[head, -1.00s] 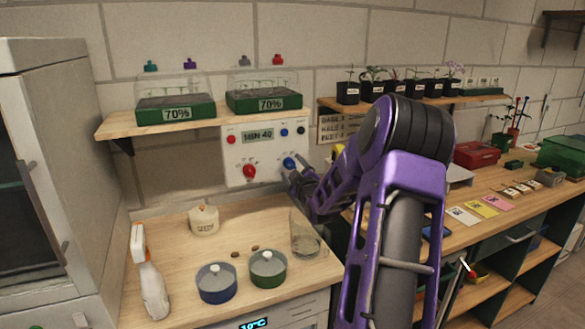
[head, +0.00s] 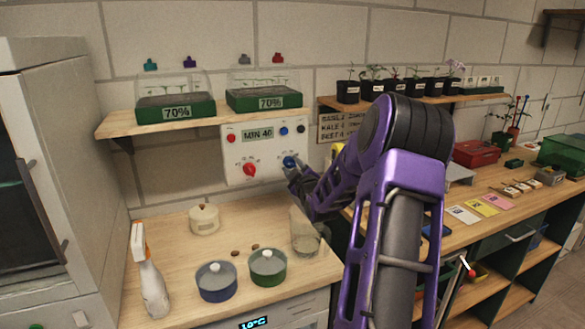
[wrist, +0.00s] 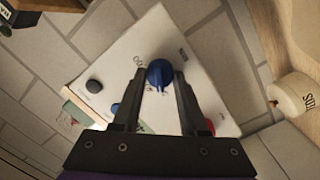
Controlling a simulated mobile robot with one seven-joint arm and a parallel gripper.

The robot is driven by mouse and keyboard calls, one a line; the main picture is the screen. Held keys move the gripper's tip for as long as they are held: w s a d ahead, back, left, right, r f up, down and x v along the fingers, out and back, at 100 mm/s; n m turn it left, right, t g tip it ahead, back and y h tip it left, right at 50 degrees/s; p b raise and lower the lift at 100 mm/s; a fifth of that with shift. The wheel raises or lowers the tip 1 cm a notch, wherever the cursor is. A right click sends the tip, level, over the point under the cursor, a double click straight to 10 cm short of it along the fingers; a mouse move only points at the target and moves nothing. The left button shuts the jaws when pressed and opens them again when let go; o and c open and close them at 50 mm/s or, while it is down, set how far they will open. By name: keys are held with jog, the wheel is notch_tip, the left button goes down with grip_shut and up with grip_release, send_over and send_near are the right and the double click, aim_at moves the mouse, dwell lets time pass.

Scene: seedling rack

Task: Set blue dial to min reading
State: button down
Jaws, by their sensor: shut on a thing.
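The blue dial (head: 289,161) is at the lower right of a white wall panel (head: 235,152). The panel's display (head: 258,134) appears to read "MIN 40". My gripper (head: 292,170) is at the panel with its fingers around the blue dial. In the wrist view, the blue dial (wrist: 159,73) sits between the two fingertips of my gripper (wrist: 160,77), which are shut on its sides. A white pointer mark shows on the dial's lower side there. The exact contact is small and partly hidden by the fingers in the head view.
A red dial (head: 249,170) is left of the blue one, with small red, blue and black knobs above. A shelf (head: 150,122) with two 70% racks is above.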

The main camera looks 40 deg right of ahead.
jog(key=m+b, duration=0.1)
jog(key=m, duration=0.2)
jog(key=shift+m+b, duration=0.3)
jog(key=shift+m, duration=1.9)
jog(key=shift+y, duration=0.4)
jog(key=shift+c, duration=2.2)
grip_release()
jog(key=shift+s, duration=0.1)
jog(key=v, duration=1.7)
jog(key=shift+a+r, duration=0.2)
jog(key=shift+r, duration=0.15)
